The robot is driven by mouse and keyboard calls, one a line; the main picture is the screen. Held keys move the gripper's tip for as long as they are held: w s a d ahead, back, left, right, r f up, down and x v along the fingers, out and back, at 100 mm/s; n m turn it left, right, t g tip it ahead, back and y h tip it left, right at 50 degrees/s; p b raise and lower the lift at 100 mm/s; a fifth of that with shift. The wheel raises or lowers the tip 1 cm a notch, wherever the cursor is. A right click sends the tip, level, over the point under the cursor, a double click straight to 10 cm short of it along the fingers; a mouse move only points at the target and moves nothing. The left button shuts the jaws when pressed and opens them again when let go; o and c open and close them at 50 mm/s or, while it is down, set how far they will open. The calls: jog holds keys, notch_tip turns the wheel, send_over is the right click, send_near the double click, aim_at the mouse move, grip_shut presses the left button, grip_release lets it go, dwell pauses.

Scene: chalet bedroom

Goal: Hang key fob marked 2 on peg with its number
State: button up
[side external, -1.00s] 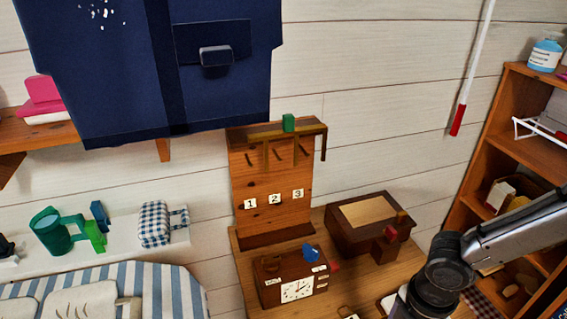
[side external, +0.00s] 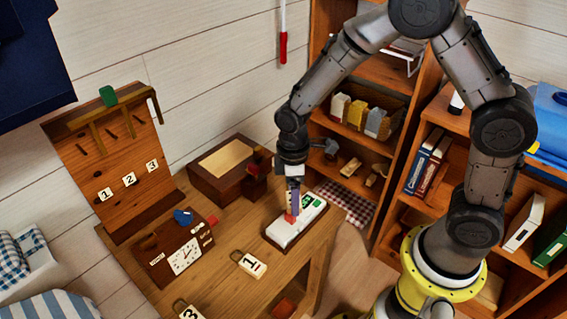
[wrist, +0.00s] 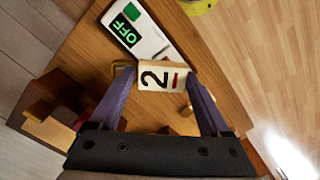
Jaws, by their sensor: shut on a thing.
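The key fob marked 2 (wrist: 160,77) is a pale block with a black 2, held between the two purple fingers of my gripper (wrist: 157,88) in the wrist view. In the side view my gripper (side external: 292,197) points down over the white device at the table's right; the fob is hard to make out there. The wooden peg board (side external: 150,195) stands at the back left with the number plates 1, 2 (side external: 129,179) and 3. A dark peg (side external: 110,133) sits above plate 2. No fob shows on the pegs.
Fob 1 (side external: 252,265) and fob 3 (side external: 188,312) lie on the table (side external: 222,290). The white device (side external: 285,232) shows OFF. A green block (side external: 108,96) tops the board.

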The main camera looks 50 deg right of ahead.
jog(key=w+d+m, duration=0.5)
jog(key=d+m, duration=0.2)
jog(key=m, duration=0.2)
jog(key=w+a+r+n+t+h, duration=0.2)
jog(key=w+a+r+n+t, duration=0.1)
jog(key=w+a+n+t, duration=0.25)
jog(key=w+a+r+n+t+h, duration=0.2)
jog(key=w+a+r+n, duration=0.15)
jog(key=a+n, duration=0.35)
jog(key=w+a+r+n+t+y, duration=0.1)
jog(key=a+r+n+t+y, duration=0.2)
jog(key=a, duration=0.6)
jog(key=w+a+r+n+t+y, duration=0.1)
jog(key=a+r+n+t, duration=0.3)
jog(key=a, duration=0.6)
jog(key=w+m, duration=0.1)
jog(key=w, duration=0.9)
jog(key=shift+d+g, duration=0.25)
jog(key=shift+g, duration=0.1)
